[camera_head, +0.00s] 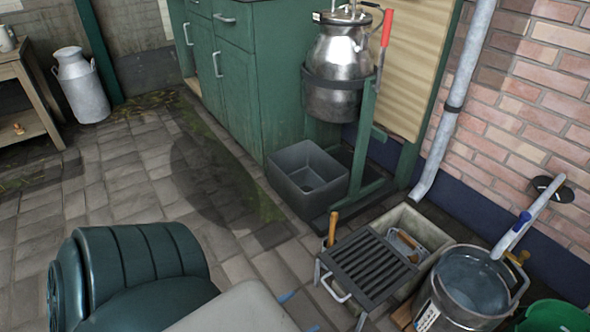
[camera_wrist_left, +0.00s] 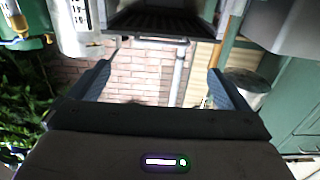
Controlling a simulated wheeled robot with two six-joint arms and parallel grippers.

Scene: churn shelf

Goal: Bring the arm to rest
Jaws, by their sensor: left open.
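My left gripper (camera_head: 299,312) is at the bottom of the head view, its two blue fingertips apart, at the end of a pale grey arm link. It is in front of and left of a slatted dark rack (camera_head: 370,266). In the left wrist view both blue fingers of the left gripper (camera_wrist_left: 158,86) stand wide apart with nothing between them. The brick wall (camera_wrist_left: 135,72) shows through the gap. My right gripper is not in view.
A grey stone trough (camera_head: 425,232) lies under the rack. A steel bucket of water (camera_head: 470,283) stands to its right, with a green basin (camera_head: 555,317) beyond. A dark square bin (camera_head: 300,178) stands below the steel churn (camera_head: 338,65). The paved floor (camera_head: 110,170) at left is clear.

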